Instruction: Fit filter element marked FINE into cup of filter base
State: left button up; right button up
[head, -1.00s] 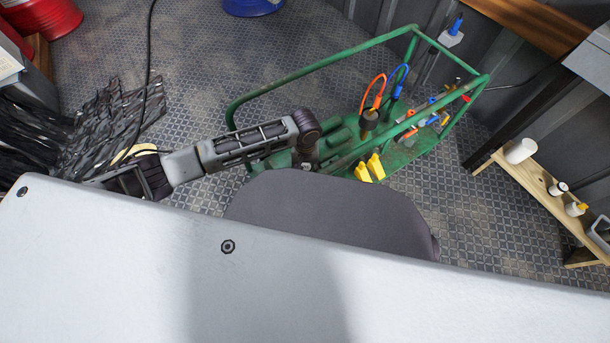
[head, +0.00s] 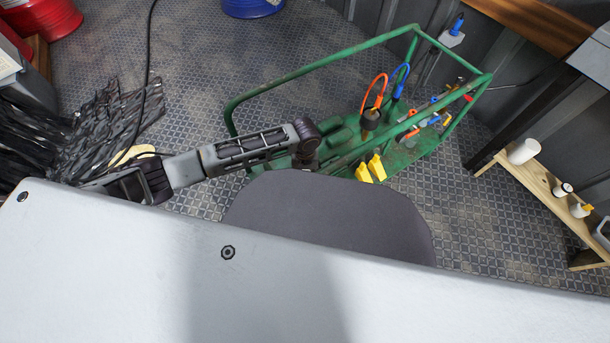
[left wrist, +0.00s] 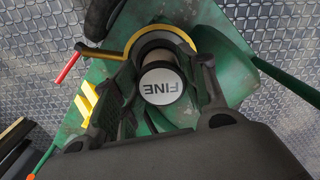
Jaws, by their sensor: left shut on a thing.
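The filter element (left wrist: 160,83) shows in the left wrist view as a short cylinder with a white end face marked FINE. My left gripper (left wrist: 167,72) is shut on it, with dark fingers on both sides. Just beyond it is a round grey and yellow rim (left wrist: 160,37), apparently the filter base's cup, on a green surface. The element overlaps this rim in the picture; I cannot tell whether it is inside. In the head view my left arm reaches to the green frame (head: 330,70), and its gripper is hidden. My right gripper is not in view.
A red-tipped yellow handle (left wrist: 68,68) sticks out left of the rim. Yellow blocks (head: 370,168) and orange and blue hoses (head: 374,88) are on the green unit. A wooden bench (head: 540,195) with white items (head: 523,151) stands at the right.

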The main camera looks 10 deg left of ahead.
aim_at(305, 174)
pick_arm(q)
jog(key=shift+f, duration=0.35)
jog(key=o, duration=1)
jog(key=shift+o, duration=0.2)
jog(key=shift+r, duration=0.15)
jog(key=shift+r+p, duration=0.5)
jog(key=shift+r, duration=0.4)
notch_tip(305, 174, up, 8)
jog(key=p, duration=0.3)
jog(key=shift+r+p, duration=0.1)
jog(key=shift+p, duration=0.2)
jog(key=shift+r+p, duration=0.35)
jog(key=shift+r, duration=0.65)
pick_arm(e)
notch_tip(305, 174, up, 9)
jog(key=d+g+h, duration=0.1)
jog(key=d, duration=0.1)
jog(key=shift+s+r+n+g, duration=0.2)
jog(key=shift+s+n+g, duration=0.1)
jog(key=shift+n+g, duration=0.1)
pick_arm(q)
jog(key=shift+s+a, duration=0.1)
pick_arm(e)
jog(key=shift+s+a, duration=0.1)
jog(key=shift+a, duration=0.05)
